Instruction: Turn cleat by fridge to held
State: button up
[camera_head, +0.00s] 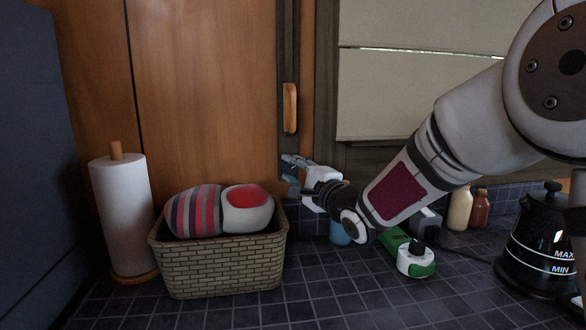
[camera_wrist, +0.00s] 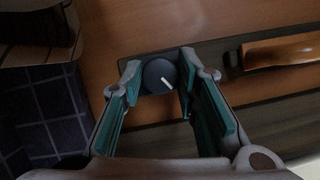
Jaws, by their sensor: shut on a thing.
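The cleat shows in the wrist view as a small round dark knob (camera_wrist: 158,76) with a white pointer line. The line slants down to the right in that picture. My gripper (camera_wrist: 160,68) has its two green-padded fingers on either side of the knob, shut on it. In the head view my gripper (camera_head: 290,172) is at the dark upright strip on the wooden panel, and its fingers hide the knob there. An orange wooden handle (camera_head: 290,108) sits above it on the same strip; it also shows in the wrist view (camera_wrist: 280,51).
A wicker basket (camera_head: 218,265) with a striped cushion-like item (camera_head: 193,213) stands on the tiled counter. A paper towel roll (camera_head: 122,215) is at left, beside a large dark panel (camera_head: 35,150). A green-and-white device (camera_head: 413,260), bottles (camera_head: 460,210) and black kettle (camera_head: 540,245) are right.

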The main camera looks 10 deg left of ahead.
jog(key=n+p, duration=0.1)
jog(key=n+g+p, duration=0.1)
jog(key=n, duration=0.1)
jog(key=n+h+p, duration=0.1)
jog(key=n, duration=0.1)
jog(key=shift+r+g, duration=0.25)
jog(key=shift+g, duration=0.15)
jog(key=shift+a+n+h+p, duration=0.1)
jog(key=shift+n+h+p, duration=0.55)
jog(key=shift+n, duration=0.45)
jog(key=shift+n+g+h, duration=0.3)
jog(key=shift+n+h, duration=0.25)
jog(key=shift+n, duration=0.65)
jog(key=o, duration=1.2)
jog(key=shift+c, duration=0.2)
jog(key=v, duration=1.2)
